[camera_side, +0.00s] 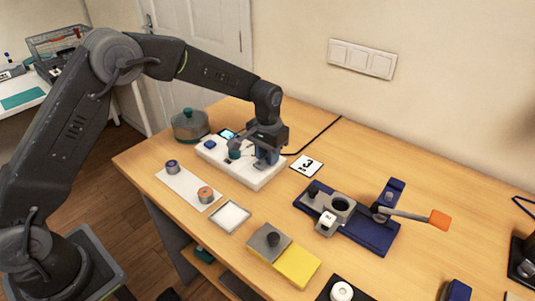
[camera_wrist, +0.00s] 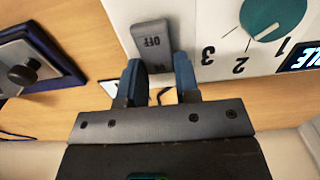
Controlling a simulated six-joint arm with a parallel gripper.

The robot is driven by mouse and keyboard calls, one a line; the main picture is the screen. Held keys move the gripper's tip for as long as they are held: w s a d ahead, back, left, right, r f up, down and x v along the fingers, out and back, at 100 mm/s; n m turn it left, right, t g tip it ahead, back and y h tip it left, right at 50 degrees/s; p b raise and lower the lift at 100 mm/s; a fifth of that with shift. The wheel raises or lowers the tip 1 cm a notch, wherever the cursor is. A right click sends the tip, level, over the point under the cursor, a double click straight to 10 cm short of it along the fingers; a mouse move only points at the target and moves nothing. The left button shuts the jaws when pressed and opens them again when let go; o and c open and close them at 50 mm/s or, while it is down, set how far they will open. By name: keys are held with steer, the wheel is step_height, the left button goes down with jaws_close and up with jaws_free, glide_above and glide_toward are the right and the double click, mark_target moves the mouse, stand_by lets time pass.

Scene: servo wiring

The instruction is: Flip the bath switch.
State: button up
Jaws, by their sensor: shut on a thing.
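The bath is a white box (camera_side: 240,172) on the wooden table, with a teal knob (camera_side: 234,148) and a small lit display (camera_side: 227,134). In the wrist view its white top (camera_wrist: 215,25) shows the teal knob (camera_wrist: 272,12), the numbers 1, 2 and 3, and a grey switch (camera_wrist: 150,32) marked OFF. My gripper (camera_side: 265,160) is down at the right end of the box. In the wrist view its blue fingers (camera_wrist: 159,62) stand on either side of the switch's near end, shut on it. The side view hides the switch behind the fingers.
A lidded pot (camera_side: 190,125) stands behind the box. A white strip with two small round parts (camera_side: 188,188) lies in front. A card marked 3 (camera_side: 306,165) and a blue fixture with an orange-tipped lever (camera_side: 375,236) are to the right. A yellow-grey block (camera_side: 284,257) is nearer.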

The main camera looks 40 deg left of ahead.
mark_target(257, 165)
steer(key=shift+s+r+t, duration=0.15)
steer(key=shift+t, duration=0.7)
steer(key=shift+s+r+t, duration=0.15)
steer(key=shift+t, duration=0.7)
steer(key=o, duration=0.9)
steer(key=shift+v, duration=6.9)
